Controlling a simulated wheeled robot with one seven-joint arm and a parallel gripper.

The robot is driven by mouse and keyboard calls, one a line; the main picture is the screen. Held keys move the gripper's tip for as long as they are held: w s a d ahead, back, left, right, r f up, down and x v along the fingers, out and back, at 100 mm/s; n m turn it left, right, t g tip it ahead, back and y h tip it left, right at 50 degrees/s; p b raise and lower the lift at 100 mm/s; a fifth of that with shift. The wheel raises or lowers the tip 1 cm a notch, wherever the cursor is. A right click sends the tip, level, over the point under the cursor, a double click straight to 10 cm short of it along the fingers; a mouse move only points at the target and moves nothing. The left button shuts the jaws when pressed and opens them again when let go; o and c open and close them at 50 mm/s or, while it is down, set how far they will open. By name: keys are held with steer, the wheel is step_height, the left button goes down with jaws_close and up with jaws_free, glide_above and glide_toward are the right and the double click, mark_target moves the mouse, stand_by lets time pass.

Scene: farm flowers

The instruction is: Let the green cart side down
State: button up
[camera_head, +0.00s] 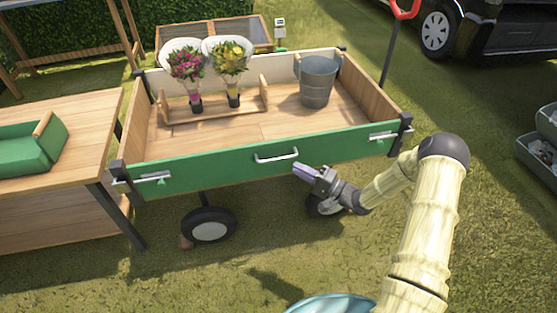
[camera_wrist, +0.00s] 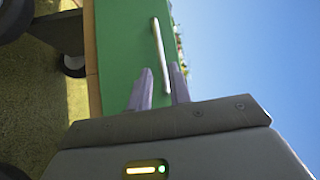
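The cart's green side (camera_head: 225,165) stands upright along the near edge of the cart, with a pale bar handle (camera_head: 276,156) at its middle. A latch sits near its left end (camera_head: 155,178) and another near its right end (camera_head: 383,138). My gripper (camera_head: 297,169) is just in front of and below the handle's right end. In the wrist view the gripper (camera_wrist: 160,72) is open with a gap between its purple fingers. The handle (camera_wrist: 157,45) shows beyond and between the fingertips, against the green side (camera_wrist: 118,50). I see no grip on it.
In the cart stand two flower bouquets (camera_head: 187,65) (camera_head: 231,60) in a wooden rack and a grey bucket (camera_head: 317,82). A wooden table (camera_head: 75,125) with a green box (camera_head: 30,150) stands close on the left. Grass in front is open.

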mark_target(278, 159)
steer(key=b+x, duration=0.1)
steer(key=x, duration=0.7)
steer(key=shift+w+a, duration=0.15)
jaws_close()
